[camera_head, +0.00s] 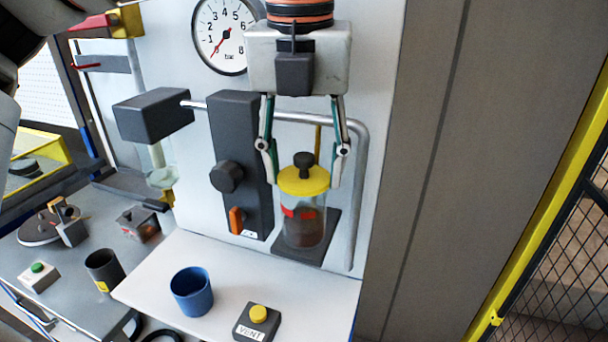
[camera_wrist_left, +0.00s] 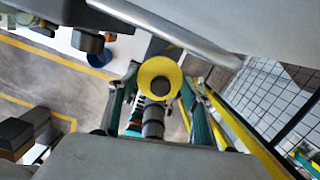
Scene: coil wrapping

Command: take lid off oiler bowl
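The oiler bowl (camera_head: 303,232) is clear with a red mark and dark brown contents. It stands upright on a dark base in front of the white panel. Its yellow lid (camera_head: 303,182) with a black knob (camera_head: 303,160) sits on top; the lid also shows in the left wrist view (camera_wrist_left: 152,68). My left gripper (camera_head: 303,184) points down from above, open, with one finger on each side of the lid and knob. The fingers look apart from the knob; whether they touch the lid's rim I cannot tell. My right gripper does not show.
A metal pipe (camera_head: 357,190) bends down close behind and right of the bowl. A dark block with a knob (camera_head: 228,178) stands to its left. A blue cup (camera_head: 191,290) and VENT button (camera_head: 257,315) are on the white shelf (camera_head: 325,290). A pressure gauge (camera_head: 225,40) hangs above.

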